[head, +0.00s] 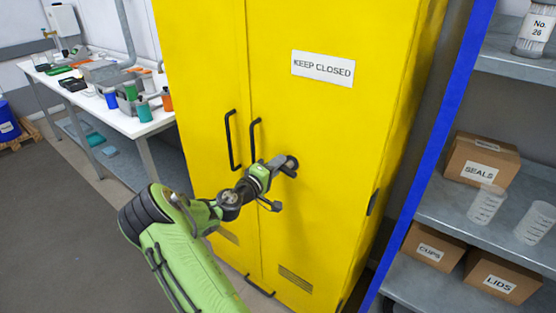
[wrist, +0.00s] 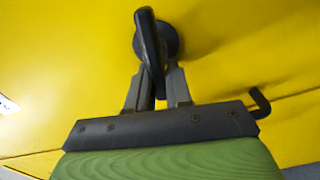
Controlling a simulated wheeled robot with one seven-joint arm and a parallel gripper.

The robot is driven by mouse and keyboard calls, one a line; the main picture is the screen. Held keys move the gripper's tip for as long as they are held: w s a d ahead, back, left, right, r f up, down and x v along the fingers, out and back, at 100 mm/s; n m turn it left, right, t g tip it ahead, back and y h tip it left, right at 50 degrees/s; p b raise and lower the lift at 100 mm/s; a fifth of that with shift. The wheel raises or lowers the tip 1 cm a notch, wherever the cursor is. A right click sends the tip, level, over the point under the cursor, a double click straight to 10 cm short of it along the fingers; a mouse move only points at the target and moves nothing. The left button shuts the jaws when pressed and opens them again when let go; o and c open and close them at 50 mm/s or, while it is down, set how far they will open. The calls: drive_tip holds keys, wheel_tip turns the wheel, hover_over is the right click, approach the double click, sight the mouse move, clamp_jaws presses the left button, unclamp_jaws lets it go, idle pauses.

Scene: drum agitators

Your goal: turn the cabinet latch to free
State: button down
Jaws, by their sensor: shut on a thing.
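The yellow cabinet (head: 325,145) stands upright with both doors closed and a "KEEP CLOSED" label on the right door. The dark latch (head: 291,163) sits on the right door, right of the two black door handles. In the wrist view the latch (wrist: 149,38) is a dark lever on a round base, slightly tilted from the vertical in the picture. My gripper (head: 280,164) is at the latch, and in the wrist view its two grey fingers (wrist: 158,85) are shut on the lever's lower part. The gripper partly hides the latch in the head view.
Two black handles (head: 232,140) stand out close to the left of my gripper. A grey shelf with a blue post (head: 440,150) and boxes is at the right. A white workbench (head: 135,122) is at the left. The floor (head: 80,240) at the left front is clear.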

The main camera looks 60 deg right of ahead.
drive_tip(key=shift+f+n+p, duration=0.25)
drive_tip(key=shift+n+p, duration=0.3)
drive_tip(key=shift+n, duration=0.55)
drive_tip(key=shift+f, duration=0.1)
drive_tip(key=c, duration=1.1)
unclamp_jaws()
drive_tip(key=a, duration=0.5)
drive_tip(key=w+a, duration=0.1)
drive_tip(key=a, duration=0.4)
drive_tip(key=w+a, duration=0.1)
drive_tip(key=a, duration=0.4)
drive_tip(key=shift+w+a, duration=0.25)
drive_tip(key=shift+a, duration=0.05)
